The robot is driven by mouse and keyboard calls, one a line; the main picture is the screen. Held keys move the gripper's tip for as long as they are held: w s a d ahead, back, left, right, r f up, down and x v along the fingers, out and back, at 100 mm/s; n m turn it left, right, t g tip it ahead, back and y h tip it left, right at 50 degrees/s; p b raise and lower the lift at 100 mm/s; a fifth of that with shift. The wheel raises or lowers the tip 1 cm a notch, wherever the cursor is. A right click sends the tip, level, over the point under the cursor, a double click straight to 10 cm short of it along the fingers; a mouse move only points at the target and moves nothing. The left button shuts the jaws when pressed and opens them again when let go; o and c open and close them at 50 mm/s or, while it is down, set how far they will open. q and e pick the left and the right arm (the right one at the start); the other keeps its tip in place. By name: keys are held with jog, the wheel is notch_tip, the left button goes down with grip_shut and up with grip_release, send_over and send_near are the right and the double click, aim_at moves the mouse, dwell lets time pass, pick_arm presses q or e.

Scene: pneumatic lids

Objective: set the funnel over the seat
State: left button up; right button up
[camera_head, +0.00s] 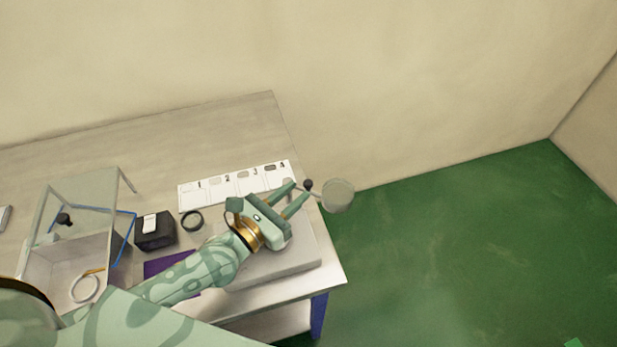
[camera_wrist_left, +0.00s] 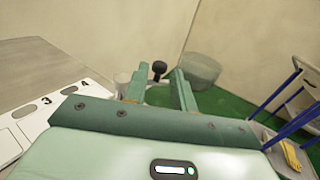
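My left gripper (camera_head: 300,190) is open above the right end of the table, its two fingers apart. A black knob (camera_head: 308,184) on a thin pale stem stands just beyond the fingertips. In the left wrist view the knob (camera_wrist_left: 159,68) shows in the gap between the fingers. A translucent round vessel (camera_head: 338,195), perhaps the funnel, appears past the table's right edge; it also shows in the left wrist view (camera_wrist_left: 203,68), partly behind one finger. I cannot tell whether stem and vessel are joined. I cannot identify the seat for certain. My right gripper is not in view.
A white card (camera_head: 233,187) numbered 1 to 4 lies behind the arm. A dark ring (camera_head: 192,221), a black box (camera_head: 156,235) and a purple patch (camera_head: 165,267) lie left. A clear case (camera_head: 75,190) stands far left. A grey slab (camera_head: 300,265) lies below the gripper.

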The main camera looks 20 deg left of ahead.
aim_at(305, 185)
pick_arm(q)
jog(key=x, duration=0.5)
grip_shut()
jog(key=shift+s, duration=0.1)
